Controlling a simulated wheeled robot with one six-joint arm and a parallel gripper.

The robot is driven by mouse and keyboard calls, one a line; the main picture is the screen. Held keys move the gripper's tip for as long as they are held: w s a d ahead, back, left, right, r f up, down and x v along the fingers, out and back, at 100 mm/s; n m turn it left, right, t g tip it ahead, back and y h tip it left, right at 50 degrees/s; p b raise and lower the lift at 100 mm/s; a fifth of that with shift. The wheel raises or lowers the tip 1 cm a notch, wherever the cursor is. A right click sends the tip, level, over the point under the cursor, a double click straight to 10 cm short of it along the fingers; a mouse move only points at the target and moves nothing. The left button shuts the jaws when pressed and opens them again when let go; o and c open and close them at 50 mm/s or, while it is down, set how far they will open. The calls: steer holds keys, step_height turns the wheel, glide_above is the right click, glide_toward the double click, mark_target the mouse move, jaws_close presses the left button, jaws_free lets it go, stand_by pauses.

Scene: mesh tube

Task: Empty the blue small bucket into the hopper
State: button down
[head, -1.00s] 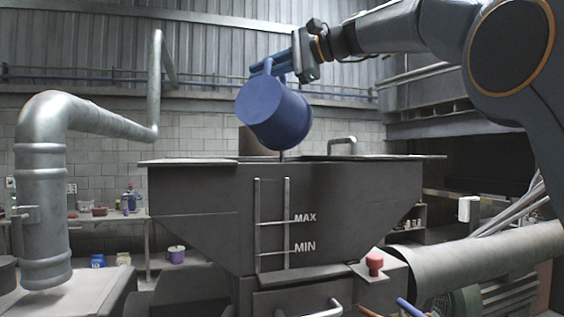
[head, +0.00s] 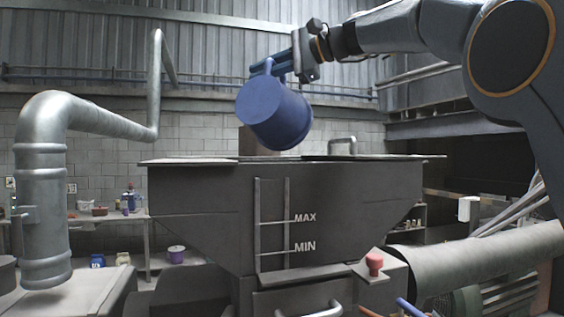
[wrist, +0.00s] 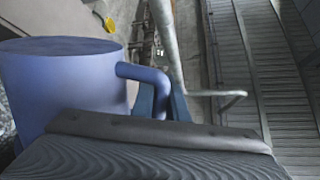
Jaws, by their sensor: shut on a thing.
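The blue small bucket (head: 272,112) hangs above the hopper (head: 330,205) in the head view. It is tilted, with its flat base toward the upper left and its mouth turned down to the right, out of sight. My gripper (head: 268,68) is shut on the bucket's handle. In the wrist view the bucket (wrist: 65,85) fills the left side, and its handle (wrist: 150,75) runs to the blue fingers (wrist: 160,104). The hopper is dark grey with MAX and MIN marks. Its inside and the bucket's contents are hidden.
A large silver pipe (head: 42,215) stands at the left. A grey lid (head: 375,157) with a handle covers the hopper's right top. A red button (head: 374,264) and a wide duct (head: 480,262) are at the lower right. Shelves with small containers stand behind.

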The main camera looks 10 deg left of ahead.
mark_target(248, 84)
stand_by(0.5)
steer(key=s, duration=0.1)
steer(key=s+n, duration=0.1)
steer(key=s, duration=0.1)
steer(key=shift+s+a+f, duration=0.2)
steer(key=shift+a+f, duration=0.1)
steer(key=shift+a, duration=0.05)
steer(key=shift+a+f+n+t, duration=0.1)
steer(key=shift+f+n+t, duration=0.1)
steer(key=shift+n+t, duration=0.15)
steer(key=shift+s+a+f+n+b, duration=0.1)
steer(key=shift+s+f+n+b, duration=0.2)
steer(key=shift+s, duration=0.25)
steer(key=shift+s+a+f+n+b, duration=0.15)
steer(key=shift+s+n+b, duration=0.1)
steer(key=shift+s+b, duration=0.2)
steer(key=s+b, duration=0.1)
steer(key=b, duration=0.1)
steer(key=s+f+n+b, duration=0.1)
steer(key=shift+s+a+f+t+b, duration=0.15)
steer(key=shift+a+f+t+b, duration=0.15)
steer(key=shift+t+b, duration=0.1)
steer(key=s+a+f+n+t+b, duration=0.1)
steer(key=s+f+n+b, duration=0.1)
steer(key=s+n+b, duration=0.2)
steer(key=s+b, duration=0.3)
steer(key=shift+a+n+b, duration=0.3)
steer(key=shift+a+n, duration=0.05)
steer(key=shift+n, duration=0.05)
steer(key=shift+s, duration=0.15)
